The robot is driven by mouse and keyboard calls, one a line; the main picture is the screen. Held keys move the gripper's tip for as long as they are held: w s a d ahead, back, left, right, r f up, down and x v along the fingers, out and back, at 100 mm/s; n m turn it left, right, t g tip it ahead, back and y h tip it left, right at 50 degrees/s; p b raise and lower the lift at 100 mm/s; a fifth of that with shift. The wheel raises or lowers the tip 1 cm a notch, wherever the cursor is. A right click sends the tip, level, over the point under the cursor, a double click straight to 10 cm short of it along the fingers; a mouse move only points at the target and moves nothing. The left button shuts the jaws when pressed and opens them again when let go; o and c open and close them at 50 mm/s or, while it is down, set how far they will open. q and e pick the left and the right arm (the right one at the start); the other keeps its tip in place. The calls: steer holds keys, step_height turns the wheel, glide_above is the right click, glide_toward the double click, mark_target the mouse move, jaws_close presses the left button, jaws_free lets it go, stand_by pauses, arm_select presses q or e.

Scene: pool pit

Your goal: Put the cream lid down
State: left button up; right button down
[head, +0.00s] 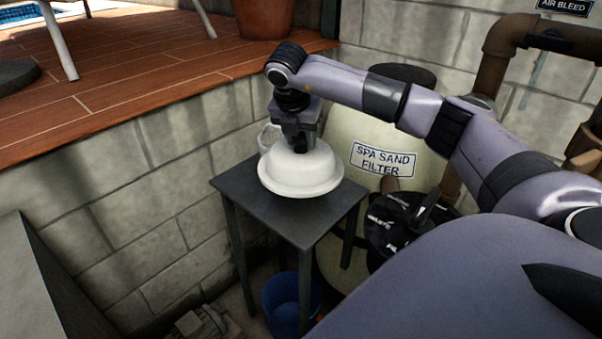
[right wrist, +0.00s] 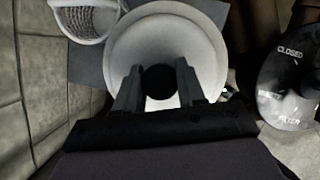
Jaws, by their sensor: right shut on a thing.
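The cream lid (head: 300,175) is a round dome with a wide rim, level, at the small dark grey table (head: 230,182). Whether its rim touches the tabletop or hangs just above it, I cannot tell. My right gripper (head: 299,143) points down at the top of the lid and is shut on its dark knob. In the right wrist view the fingers (right wrist: 158,88) stand on both sides of the knob, with the pale lid (right wrist: 190,37) around them. My left gripper is not in view.
A white basket (right wrist: 82,18) stands at the table's back edge, close to the lid. The spa sand filter (head: 365,185) and a black valve dial (right wrist: 292,85) are to the right. A block wall (head: 180,165) is to the left. A blue bucket (head: 283,300) is below the table.

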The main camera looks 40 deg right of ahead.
mark_target(297, 156)
step_height(297, 156, down, 10)
steer(key=shift+f+p, duration=0.1)
steer(key=shift+p, duration=0.25)
steer(key=c, duration=0.7)
jaws_free()
steer(key=shift+f, duration=0.1)
steer(key=shift+o, duration=0.2)
steer(key=shift+a+r, duration=0.15)
steer(key=shift+r, duration=0.35)
steer(key=b+v, duration=0.1)
steer(key=v, duration=1)
steer(key=shift+s, duration=0.15)
